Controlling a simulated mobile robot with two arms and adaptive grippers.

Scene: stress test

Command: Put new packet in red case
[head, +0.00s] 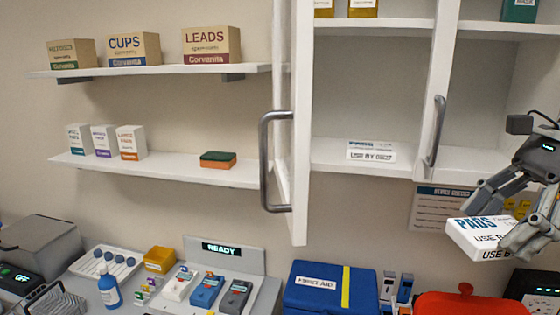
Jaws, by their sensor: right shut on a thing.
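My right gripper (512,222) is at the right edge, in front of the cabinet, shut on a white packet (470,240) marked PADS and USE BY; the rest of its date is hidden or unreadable. The packet is held in the air, clear of the counter. Another white packet (371,151) with a USE BY label, seemingly 05/27, lies on the cabinet's lower shelf. The red case (470,304) is at the bottom right, below the held packet, and is cut off by the frame, so I cannot tell if it is open. My left gripper is not in view.
A cabinet door (292,75) stands open and juts forward at centre; another handle (435,132) is on the right. A blue first-aid box (318,288) is left of the red case. A charging station (222,272) and small items crowd the counter. Wall shelves (170,168) hold boxes.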

